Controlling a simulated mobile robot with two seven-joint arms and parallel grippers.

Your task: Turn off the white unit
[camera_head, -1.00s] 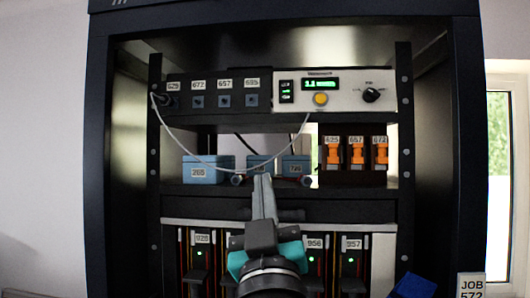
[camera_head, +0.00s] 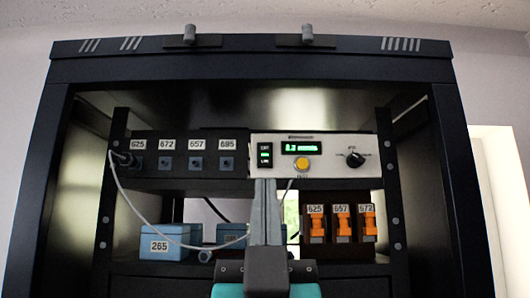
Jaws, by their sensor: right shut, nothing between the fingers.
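The white unit (camera_head: 325,146) sits at the right of the upper shelf in the dark rack. Its green display (camera_head: 303,148) is lit. A black switch (camera_head: 264,155) with green-lit marks is at its left end, a yellow button (camera_head: 301,164) sits below the display, and a black knob (camera_head: 354,158) is at the right. My right gripper (camera_head: 265,184) is shut and empty, pointing up, with its tips just below the switch in the picture. I cannot tell whether it touches the unit; it covers part of the lower front edge. My left gripper is out of view.
A dark panel (camera_head: 187,141) with several numbered sockets is left of the unit. A white cable (camera_head: 125,190) hangs from it. Blue boxes (camera_head: 163,243) and orange numbered plugs (camera_head: 342,221) stand on the shelf below, the plugs right of my gripper.

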